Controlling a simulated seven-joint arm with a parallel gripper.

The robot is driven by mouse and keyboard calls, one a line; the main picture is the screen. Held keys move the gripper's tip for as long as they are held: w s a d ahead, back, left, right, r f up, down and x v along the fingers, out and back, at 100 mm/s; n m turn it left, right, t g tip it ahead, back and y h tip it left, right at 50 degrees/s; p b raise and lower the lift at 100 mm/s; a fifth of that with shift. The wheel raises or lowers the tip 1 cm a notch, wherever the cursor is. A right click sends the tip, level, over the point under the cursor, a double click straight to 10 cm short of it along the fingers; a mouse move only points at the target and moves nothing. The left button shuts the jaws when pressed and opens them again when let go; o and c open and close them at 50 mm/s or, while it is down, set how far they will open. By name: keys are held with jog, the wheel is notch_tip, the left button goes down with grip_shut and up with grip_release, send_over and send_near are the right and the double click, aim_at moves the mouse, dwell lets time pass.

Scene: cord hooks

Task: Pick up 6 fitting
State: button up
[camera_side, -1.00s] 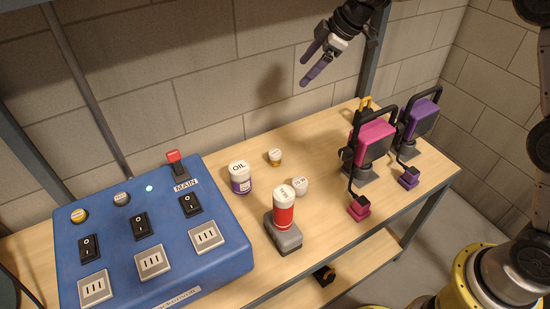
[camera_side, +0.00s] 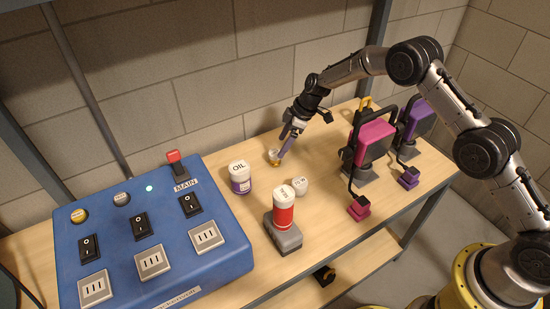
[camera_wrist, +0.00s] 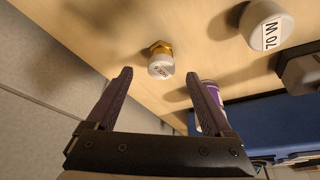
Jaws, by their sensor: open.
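The small brass fitting with a white labelled cap (camera_side: 274,158) stands on the wooden bench top near the back, partly covered by my gripper in the side view. In the wrist view the fitting (camera_wrist: 160,64) shows its brass hex base and white cap; the print on the cap is too small to read surely. My gripper (camera_wrist: 160,76) is open and empty, and the fitting appears between and just beyond its two purple fingertips. In the side view my gripper (camera_side: 280,155) reaches down beside the fitting; I cannot tell whether it touches.
A white "70 W" piece (camera_wrist: 264,26) stands near the fitting.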

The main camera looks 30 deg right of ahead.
aim_at(277, 153)
jog(key=shift+a+x, duration=0.2)
jog(key=shift+x, duration=3.05)
jog(key=shift+r, duration=0.1)
grip_shut()
